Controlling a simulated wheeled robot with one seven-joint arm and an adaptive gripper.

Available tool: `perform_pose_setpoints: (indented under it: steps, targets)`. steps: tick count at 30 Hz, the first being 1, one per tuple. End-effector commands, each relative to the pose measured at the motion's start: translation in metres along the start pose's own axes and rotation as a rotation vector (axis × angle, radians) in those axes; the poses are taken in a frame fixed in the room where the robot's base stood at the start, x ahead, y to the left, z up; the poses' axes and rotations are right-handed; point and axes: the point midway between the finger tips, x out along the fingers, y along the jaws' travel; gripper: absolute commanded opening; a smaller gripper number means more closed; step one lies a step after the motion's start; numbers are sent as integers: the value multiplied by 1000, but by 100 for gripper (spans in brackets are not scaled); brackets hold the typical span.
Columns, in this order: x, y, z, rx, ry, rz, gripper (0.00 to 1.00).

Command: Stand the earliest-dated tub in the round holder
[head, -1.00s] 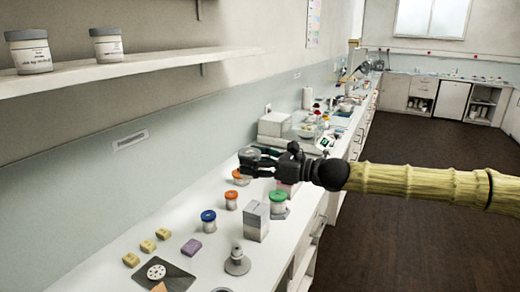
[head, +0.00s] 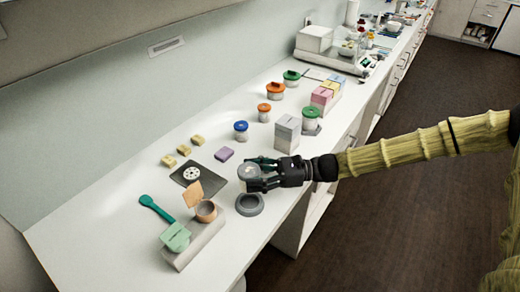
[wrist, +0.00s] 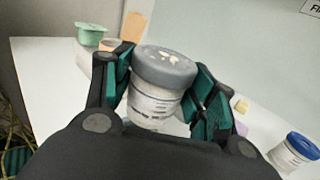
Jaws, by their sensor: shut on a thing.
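My gripper (head: 262,175) is shut on a small tub with a grey lid (head: 248,172). In the wrist view the held tub (wrist: 158,85) is nearly upright between the fingers, with pale flecks on its lid and a white label too small to read. A round grey holder (head: 249,207) with a raised rim is on the counter, just below and in front of the held tub in the head view. Other tubs stand behind: blue-lidded (head: 241,131), two orange-lidded (head: 264,112) (head: 275,90), and green-lidded (head: 291,78). Another green-lidded tub (head: 311,118) stands on a grey base.
A grey box (head: 287,133) stands behind the gripper. A dark plate with a white disc (head: 191,168), a purple block (head: 224,154) and yellow blocks (head: 184,150) lie to the left.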

Motion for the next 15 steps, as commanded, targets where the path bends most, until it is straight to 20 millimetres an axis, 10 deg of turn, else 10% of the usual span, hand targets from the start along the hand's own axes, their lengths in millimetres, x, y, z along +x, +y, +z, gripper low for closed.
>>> perform_pose_setpoints:
  steps: [15]
  targets:
    - [3,8,-20,-1,-1,21,18]
